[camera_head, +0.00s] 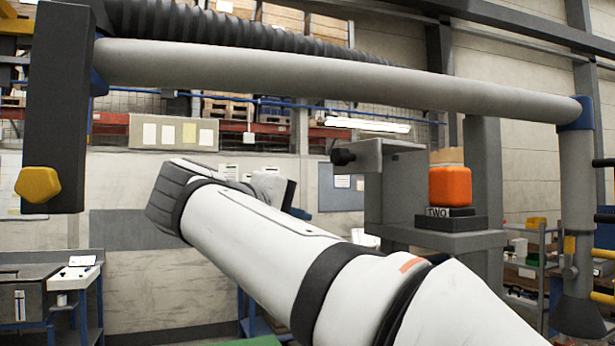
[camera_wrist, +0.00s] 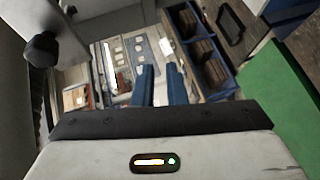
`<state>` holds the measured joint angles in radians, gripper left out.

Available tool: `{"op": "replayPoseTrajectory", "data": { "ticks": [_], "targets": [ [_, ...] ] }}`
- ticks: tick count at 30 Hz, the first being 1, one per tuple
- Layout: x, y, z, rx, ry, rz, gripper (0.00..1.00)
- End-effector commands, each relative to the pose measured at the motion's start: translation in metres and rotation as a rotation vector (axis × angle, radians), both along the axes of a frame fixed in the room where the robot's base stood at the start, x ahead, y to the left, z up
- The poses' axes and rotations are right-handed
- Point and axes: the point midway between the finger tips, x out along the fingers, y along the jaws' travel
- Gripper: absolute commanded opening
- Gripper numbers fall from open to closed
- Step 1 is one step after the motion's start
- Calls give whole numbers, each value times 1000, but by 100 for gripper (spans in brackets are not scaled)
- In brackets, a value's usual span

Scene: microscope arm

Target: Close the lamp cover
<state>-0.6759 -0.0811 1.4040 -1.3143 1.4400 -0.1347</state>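A grey box-like housing (camera_head: 402,190) stands right of centre in the head view. A black knob (camera_head: 343,156) sticks out from its upper left. It looks like the lamp cover, but I cannot tell for certain, nor how far open it is. In the wrist view the black knob (camera_wrist: 42,50) is at upper left, beside a pale grey panel (camera_wrist: 90,22). My gripper (camera_wrist: 160,72) shows two blue fingers with a narrow gap and nothing between them. The knob is left of the fingers and apart from them. In the head view my arm hides the fingers.
An orange block (camera_head: 450,186) sits on black plates beside the housing. A thick grey pipe (camera_head: 330,80) crosses above my arm, with a dark post (camera_head: 55,110) at left. The wrist view shows shelves with brown boxes (camera_wrist: 205,55) and a green surface (camera_wrist: 275,95).

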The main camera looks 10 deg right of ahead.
Motion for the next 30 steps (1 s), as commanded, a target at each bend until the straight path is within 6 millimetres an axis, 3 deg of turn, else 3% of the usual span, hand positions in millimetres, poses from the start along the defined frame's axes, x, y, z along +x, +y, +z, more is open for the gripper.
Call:
{"op": "replayPoseTrajectory", "data": {
  "ticks": [1,3,6,9,16,29,30],
  "targets": [
    [-2,18,28,-37,-64,-1,7],
    [-10,33,60,-77,-145,-19,2],
    [-22,46,92,-109,-227,-46,0],
    [-30,52,108,-124,-273,-64,0],
    [-21,39,117,-130,-288,-76,0],
    [41,-21,125,-129,-286,-77,0],
    [32,-22,121,-128,-288,-71,0]
  ]
}}
